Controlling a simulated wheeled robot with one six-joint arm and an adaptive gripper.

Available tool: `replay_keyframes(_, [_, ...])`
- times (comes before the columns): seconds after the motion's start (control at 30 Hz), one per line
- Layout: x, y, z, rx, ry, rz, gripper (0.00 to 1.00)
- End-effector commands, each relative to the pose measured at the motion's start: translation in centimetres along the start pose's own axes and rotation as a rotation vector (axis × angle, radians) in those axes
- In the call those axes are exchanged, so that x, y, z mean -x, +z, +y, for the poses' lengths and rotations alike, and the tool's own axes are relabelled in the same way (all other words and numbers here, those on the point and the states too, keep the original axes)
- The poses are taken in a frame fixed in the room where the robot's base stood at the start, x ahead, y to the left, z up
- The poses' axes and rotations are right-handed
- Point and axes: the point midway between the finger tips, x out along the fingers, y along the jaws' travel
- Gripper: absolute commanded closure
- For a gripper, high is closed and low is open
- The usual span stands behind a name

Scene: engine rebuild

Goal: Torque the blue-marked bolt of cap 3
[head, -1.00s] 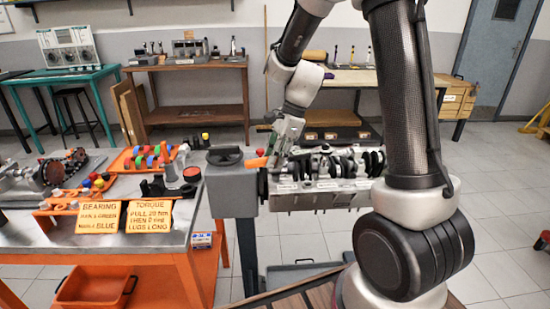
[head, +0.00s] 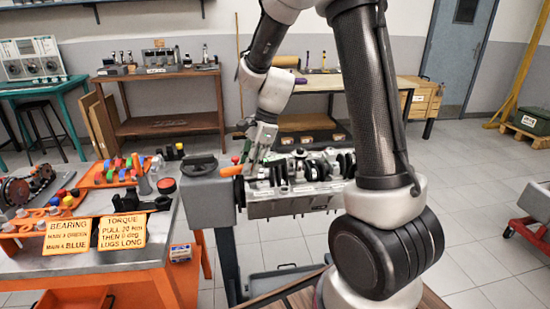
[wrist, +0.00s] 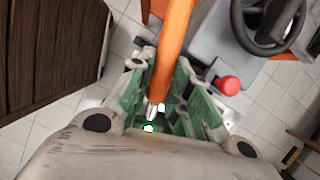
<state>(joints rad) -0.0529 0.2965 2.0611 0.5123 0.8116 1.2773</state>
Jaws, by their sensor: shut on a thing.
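An orange-handled tool (head: 231,171) is held in my gripper (head: 256,150), above the left end of the engine block (head: 300,203). In the wrist view the orange handle (wrist: 174,45) runs up between the two green-padded fingers of my gripper (wrist: 160,98). The tool's far end is hidden. The block lies on its grey stand (head: 208,197) with a row of caps and dark crank parts (head: 315,168) on top. Small white labels show along the block but are too small to read. I cannot make out cap 3 or a blue-marked bolt.
A dark handwheel (head: 198,165) tops the stand; it also shows in the wrist view (wrist: 268,25), near a red knob (wrist: 228,86). The orange-framed bench (head: 90,265) at left carries yellow signs (head: 122,232) and an orange rack (head: 115,172).

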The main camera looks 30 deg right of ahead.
Motion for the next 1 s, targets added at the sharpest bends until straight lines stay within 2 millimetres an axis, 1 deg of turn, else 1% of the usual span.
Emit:
replay_keyframes(0.17, [0.1, 0.0, -0.1, 0.005, -0.002, 0.001, 1.00])
replay_keyframes(1.0, [0.2, -0.2, 1.7, 0.106, 0.036, 0.001, 1.00])
